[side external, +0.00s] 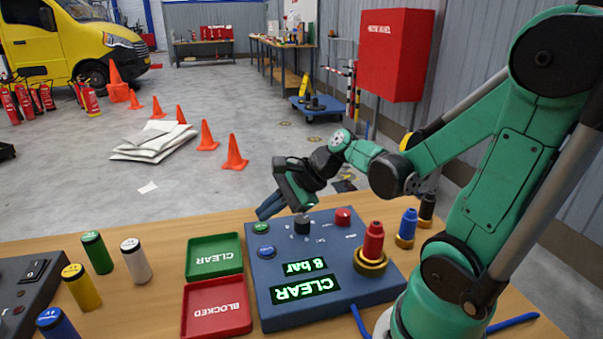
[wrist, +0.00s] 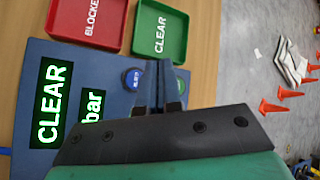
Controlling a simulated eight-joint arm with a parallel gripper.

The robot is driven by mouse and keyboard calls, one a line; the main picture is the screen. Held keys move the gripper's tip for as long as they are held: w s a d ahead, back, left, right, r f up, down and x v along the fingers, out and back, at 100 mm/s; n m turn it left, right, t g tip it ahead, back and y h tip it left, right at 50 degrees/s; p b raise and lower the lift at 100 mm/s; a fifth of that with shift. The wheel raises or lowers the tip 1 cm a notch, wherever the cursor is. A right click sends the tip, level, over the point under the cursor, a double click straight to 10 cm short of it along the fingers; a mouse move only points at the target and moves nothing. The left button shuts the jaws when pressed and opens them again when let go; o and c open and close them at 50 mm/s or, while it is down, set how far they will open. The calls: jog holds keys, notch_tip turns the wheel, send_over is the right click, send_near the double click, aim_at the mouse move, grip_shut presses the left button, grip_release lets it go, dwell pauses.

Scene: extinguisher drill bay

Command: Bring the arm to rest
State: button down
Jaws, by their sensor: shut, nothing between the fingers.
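My green arm reaches in from the right over the wooden table in the side external view. My gripper (side external: 268,210) is shut and empty, a little above the far left part of the blue control box (side external: 262,290). In the wrist view my gripper (wrist: 156,66) points toward the box's edge, beside a blue button (wrist: 132,77), with a green button partly hidden behind it. The box's lit displays read CLEAR (side external: 305,289) and 8 bar (side external: 304,266). A red nozzle (side external: 373,242) stands upright in a brass ring on the box.
A green CLEAR tray (side external: 214,238) and a red BLOCKED tray (side external: 190,327) lie left of the box, both empty. Several coloured cylinders, including a white one (side external: 136,261), stand farther left. A blue-and-brass fitting (side external: 406,229) and a black one (side external: 427,210) stand at right.

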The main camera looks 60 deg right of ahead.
jog(key=shift+a+n, duration=0.4)
jog(key=shift+n, duration=0.4)
jog(key=s+a+r+n+h, duration=0.1)
jog(key=a+n+h, duration=0.1)
jog(key=n, duration=0.8)
jog(key=s+a+r+n+g+h, duration=0.1)
jog(key=a+n+h, duration=0.1)
jog(key=n, duration=0.8)
jog(key=shift+s+a+r, duration=0.3)
jog(key=shift+s+r, duration=0.05)
jog(key=shift+r, duration=0.05)
jog(key=w+d+r+n+g, duration=0.3)
jog(key=d+r+n+g, duration=0.1)
jog(key=n+g, duration=0.3)
jog(key=shift+w+d+r+n, duration=0.2)
jog(key=shift+d+r+n, duration=0.25)
jog(key=shift+n, duration=0.55)
